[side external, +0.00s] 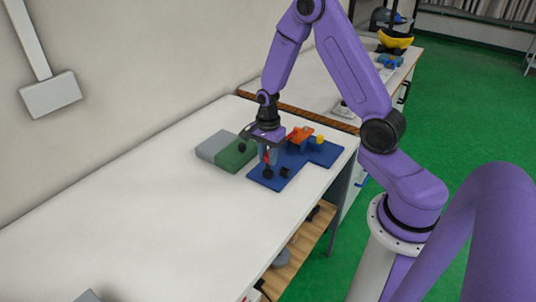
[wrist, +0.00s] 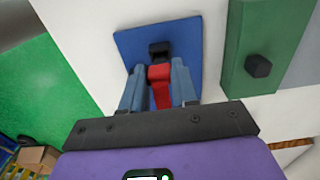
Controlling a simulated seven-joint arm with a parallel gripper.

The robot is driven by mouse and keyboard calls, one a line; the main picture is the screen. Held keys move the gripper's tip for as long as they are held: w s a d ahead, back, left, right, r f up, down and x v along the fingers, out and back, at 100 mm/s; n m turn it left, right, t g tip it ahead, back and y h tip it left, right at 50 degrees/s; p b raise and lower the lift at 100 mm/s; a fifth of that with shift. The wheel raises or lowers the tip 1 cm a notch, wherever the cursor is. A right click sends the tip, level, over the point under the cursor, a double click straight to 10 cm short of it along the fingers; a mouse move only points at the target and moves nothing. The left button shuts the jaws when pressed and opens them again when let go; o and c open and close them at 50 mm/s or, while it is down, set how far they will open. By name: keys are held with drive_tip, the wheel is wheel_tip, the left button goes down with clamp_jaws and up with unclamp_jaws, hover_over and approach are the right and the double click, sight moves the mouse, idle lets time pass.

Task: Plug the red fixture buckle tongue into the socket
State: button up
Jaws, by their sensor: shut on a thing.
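The red buckle tongue (wrist: 161,92) is between the two blue-grey fingers of my gripper (wrist: 156,72), which is shut on it. In the side external view my gripper (side external: 267,158) points down over the blue board, and a little of the red tongue (side external: 266,157) shows between the fingers. A black socket (wrist: 160,50) stands on the blue board (wrist: 192,42), straight beyond the tongue's end. It also shows below the fingers in the side external view (side external: 268,174). The tongue's end meets the socket in the picture; I cannot tell whether they touch.
A green block (wrist: 253,40) with a black knob (wrist: 258,66) lies beside the blue board, with a grey block (side external: 214,146) against it. An orange part (side external: 300,135) and a small black block (side external: 285,172) sit on the blue boards. The white table's front is mostly clear.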

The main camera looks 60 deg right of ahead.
drive_tip(key=shift+f, duration=0.35)
drive_tip(key=shift+f, duration=0.95)
drive_tip(key=shift+f, duration=0.25)
drive_tip(key=o, duration=0.9)
wheel_tip(320, 180, up, 17)
drive_tip(key=shift+r, duration=0.2)
drive_tip(key=shift+a, duration=0.1)
